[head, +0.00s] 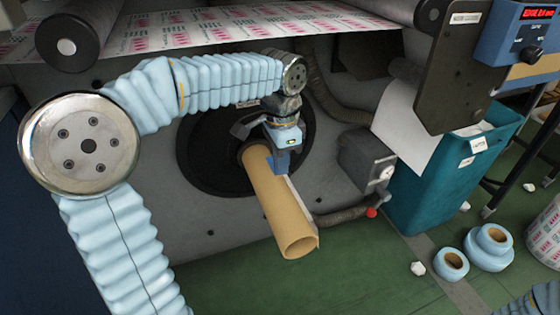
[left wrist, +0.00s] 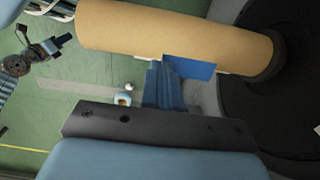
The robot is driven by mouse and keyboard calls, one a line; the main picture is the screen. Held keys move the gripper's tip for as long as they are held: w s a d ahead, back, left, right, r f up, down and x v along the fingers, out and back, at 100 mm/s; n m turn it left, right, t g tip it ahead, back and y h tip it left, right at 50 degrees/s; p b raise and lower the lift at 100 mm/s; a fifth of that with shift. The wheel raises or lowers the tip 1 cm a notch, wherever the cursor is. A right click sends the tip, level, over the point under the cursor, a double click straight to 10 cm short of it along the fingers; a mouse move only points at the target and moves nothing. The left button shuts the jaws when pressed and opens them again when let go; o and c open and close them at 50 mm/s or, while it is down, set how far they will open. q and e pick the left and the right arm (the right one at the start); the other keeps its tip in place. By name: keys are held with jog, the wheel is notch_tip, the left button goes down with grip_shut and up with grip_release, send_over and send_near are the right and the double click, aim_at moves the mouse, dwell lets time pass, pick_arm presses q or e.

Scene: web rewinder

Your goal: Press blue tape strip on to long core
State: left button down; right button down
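The long core (head: 273,205) is a brown cardboard tube sticking out from a dark round disc. It crosses the top of the left wrist view (left wrist: 160,30). A thin pale strip runs along its right side. My left gripper (head: 280,160) is at the core's side near the disc end, its fingers (left wrist: 168,75) close together. The blue tape strip (left wrist: 195,68) is at the fingertips, lying against or very close to the core; firm contact cannot be told. My right gripper (left wrist: 63,37) appears small at the upper left of the left wrist view, away from the core.
The dark disc (head: 205,150) and grey machine wall stand behind the core. A grey box (head: 365,160) and a teal bin (head: 450,175) are to the right. A printed web (head: 200,32) spans above. Light-blue rolls (head: 451,263) lie on the green floor.

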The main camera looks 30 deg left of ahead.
aim_at(281, 192)
pick_arm(q)
jog(key=shift+f+b, duration=1.4)
jog(key=shift+f, duration=0.3)
jog(key=shift+f+b, duration=0.95)
jog(key=shift+f, duration=0.05)
jog(key=shift+f, duration=0.25)
jog(key=c, duration=1.3)
grip_release()
jog(key=shift+c, duration=0.2)
jog(key=shift+r, duration=0.15)
notch_tip(281, 192, up, 14)
jog(key=p, duration=0.3)
jog(key=shift+f+p, duration=0.2)
jog(key=shift+p, duration=0.2)
